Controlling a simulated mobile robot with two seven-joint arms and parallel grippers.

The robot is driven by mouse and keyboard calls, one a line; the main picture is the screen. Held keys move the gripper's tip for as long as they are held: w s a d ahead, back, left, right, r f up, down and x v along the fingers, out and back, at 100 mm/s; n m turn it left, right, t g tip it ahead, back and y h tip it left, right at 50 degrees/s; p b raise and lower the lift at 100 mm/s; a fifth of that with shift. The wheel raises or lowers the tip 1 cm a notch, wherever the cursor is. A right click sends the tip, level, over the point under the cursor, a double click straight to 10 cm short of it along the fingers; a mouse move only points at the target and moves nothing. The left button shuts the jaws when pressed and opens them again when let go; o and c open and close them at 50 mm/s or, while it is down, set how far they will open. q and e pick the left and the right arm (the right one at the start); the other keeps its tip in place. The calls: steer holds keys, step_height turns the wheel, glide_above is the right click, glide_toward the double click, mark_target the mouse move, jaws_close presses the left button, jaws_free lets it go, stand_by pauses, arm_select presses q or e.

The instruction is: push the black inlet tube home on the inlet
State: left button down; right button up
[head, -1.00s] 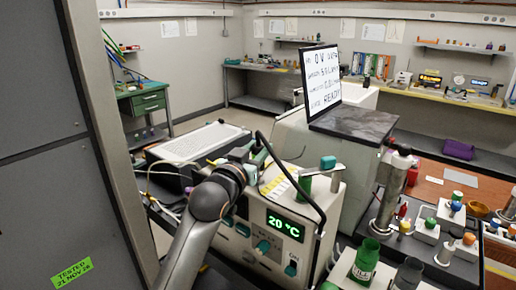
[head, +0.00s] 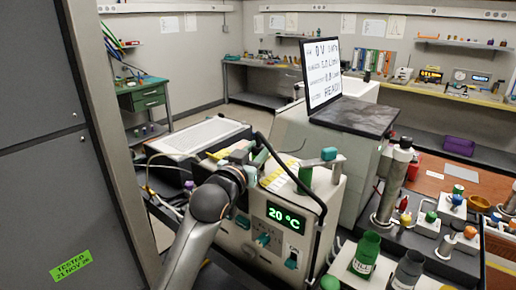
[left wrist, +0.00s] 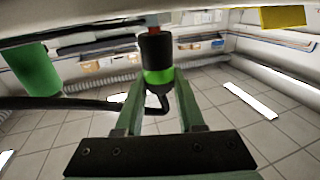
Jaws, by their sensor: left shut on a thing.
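The black inlet tube (head: 312,190) arches over the front of the instrument (head: 240,232) in the head view. In the left wrist view its black end piece (left wrist: 155,47) with a bright green band sits upright between the fingers of my left gripper (left wrist: 158,88). The gripper is shut on it. A small red part (left wrist: 153,20) shows directly above the end piece, probably at the inlet; I cannot tell whether the tube is fully seated. In the head view my left gripper (head: 243,160) is at the instrument's top left, its fingertips partly hidden. My right gripper is not in view.
A green cylinder (head: 305,178) and a teal block on an arm (head: 329,154) stand on the instrument's right side. A green bottle (head: 366,252) and a grey one (head: 408,270) stand at the front right. A tall grey cabinet (head: 45,150) closes the left.

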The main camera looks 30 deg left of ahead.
arm_select(q)
steer(key=shift+f, duration=0.4)
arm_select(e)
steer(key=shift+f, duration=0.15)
arm_select(q)
steer(key=shift+c, duration=2.2)
jaws_free()
steer(key=shift+r, duration=0.1)
